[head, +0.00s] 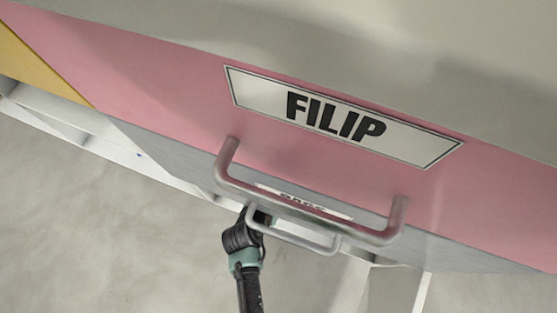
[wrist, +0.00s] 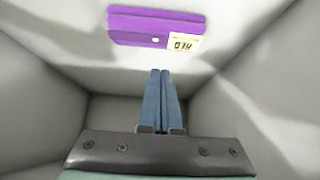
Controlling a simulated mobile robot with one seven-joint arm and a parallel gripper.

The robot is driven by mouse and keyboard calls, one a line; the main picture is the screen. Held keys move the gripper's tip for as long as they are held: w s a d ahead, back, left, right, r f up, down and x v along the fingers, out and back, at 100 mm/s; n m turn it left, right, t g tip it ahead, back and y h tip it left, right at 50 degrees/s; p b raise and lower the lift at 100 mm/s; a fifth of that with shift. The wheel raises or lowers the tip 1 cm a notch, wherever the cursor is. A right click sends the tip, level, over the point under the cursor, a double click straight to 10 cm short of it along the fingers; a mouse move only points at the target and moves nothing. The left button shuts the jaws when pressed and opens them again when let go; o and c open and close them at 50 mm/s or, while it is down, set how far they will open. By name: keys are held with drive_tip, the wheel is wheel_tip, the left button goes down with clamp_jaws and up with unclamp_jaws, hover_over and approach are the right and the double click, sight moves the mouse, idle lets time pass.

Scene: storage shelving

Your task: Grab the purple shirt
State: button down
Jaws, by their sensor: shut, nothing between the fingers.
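A folded purple item (wrist: 140,27), which looks like the purple shirt, shows at the top of the wrist view. It has a pale label at its right end and lies against a grey surface. My gripper (wrist: 160,71) has its two blue fingers together, with nothing between them. Its tips point toward the purple item, just below it in the picture, and a gap shows between them. In the head view my arm reaches up to the drawer handles, and the fingers are hidden there. The purple item does not show in the head view.
Plain grey walls (wrist: 50,85) enclose the gripper on several sides. In the head view a pink drawer front (head: 150,75) bears a FILIP label (head: 340,118) and a metal handle (head: 300,205). A smaller handle (head: 295,238) sits below, near my arm.

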drive_tip(key=b+x, duration=0.5)
drive_tip(key=x, duration=0.3)
drive_tip(key=shift+s+f, duration=0.1)
drive_tip(key=shift+f, duration=0.1)
drive_tip(key=shift+w+d+f+b, duration=0.1)
drive_tip(key=shift+w+f+b, duration=0.15)
drive_tip(key=shift+w+b, duration=0.15)
drive_tip(key=s, duration=0.2)
drive_tip(key=s+a+p, duration=0.1)
drive_tip(key=s, duration=0.2)
drive_tip(key=s+a, duration=0.1)
drive_tip(key=s, duration=0.1)
drive_tip(key=shift+s+a+p, duration=0.25)
drive_tip(key=shift+s+p, duration=0.05)
drive_tip(key=shift+s, duration=0.05)
